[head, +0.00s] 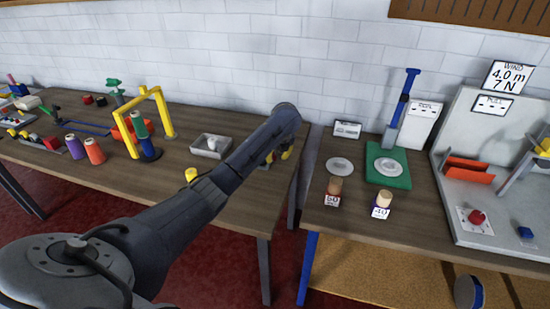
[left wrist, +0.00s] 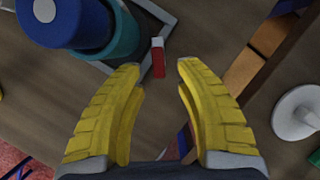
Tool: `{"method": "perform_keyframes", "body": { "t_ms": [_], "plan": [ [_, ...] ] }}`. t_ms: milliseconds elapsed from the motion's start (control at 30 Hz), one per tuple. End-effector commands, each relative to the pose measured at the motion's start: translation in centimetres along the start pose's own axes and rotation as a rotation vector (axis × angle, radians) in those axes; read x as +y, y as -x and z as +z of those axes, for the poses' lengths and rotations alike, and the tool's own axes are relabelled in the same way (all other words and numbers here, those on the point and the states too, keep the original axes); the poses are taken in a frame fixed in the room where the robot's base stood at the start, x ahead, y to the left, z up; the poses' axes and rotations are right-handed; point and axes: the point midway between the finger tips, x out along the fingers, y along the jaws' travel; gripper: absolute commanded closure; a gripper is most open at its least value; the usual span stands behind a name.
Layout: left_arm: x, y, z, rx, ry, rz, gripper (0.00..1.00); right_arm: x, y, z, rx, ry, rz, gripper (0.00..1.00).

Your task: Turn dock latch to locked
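My left gripper (left wrist: 160,66) is open, its two yellow fingers apart with nothing held between them. A small red piece with a white end (left wrist: 158,60) lies just beyond the fingertips; it may be the dock latch, but I cannot be sure. A grey frame (left wrist: 160,10) is close to it. In the head view the left gripper (head: 279,155) is low at the right end of the left table, mostly hidden behind my arm. No latch can be made out there. My right gripper is not in view.
A blue and teal spool (left wrist: 82,25) stands near the left finger; a white disc (left wrist: 298,112) is at the right. The head view shows a grey tray (head: 194,147), a yellow arch (head: 166,115), a green mat (head: 400,181) and a panel with a red knob (head: 476,216).

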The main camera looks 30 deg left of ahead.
Motion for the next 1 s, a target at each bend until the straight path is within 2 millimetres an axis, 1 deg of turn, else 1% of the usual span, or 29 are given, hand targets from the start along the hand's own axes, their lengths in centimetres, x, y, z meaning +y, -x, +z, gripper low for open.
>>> {"method": "perform_keyframes", "body": {
  "t_ms": [100, 233, 633, 933, 1000],
  "plan": [
    [0.1, -0.9, 0.0, 0.0, 0.001, 0.001, 0.66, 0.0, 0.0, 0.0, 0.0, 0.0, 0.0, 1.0],
    [0.1, -1.4, 0.0, 0.0, 0.0, 0.001, 0.66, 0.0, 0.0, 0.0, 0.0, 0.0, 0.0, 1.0],
    [0.0, -1.6, 0.0, -0.001, 0.0, -0.001, 0.65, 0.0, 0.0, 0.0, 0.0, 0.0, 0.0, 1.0],
    [0.0, -1.6, 0.0, -0.001, 0.0, -0.001, 1.0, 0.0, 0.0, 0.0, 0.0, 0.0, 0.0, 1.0],
    [0.0, -1.6, 0.0, -0.001, 0.0, 0.0, 1.0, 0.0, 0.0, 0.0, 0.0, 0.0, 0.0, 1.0]
  ]
}}
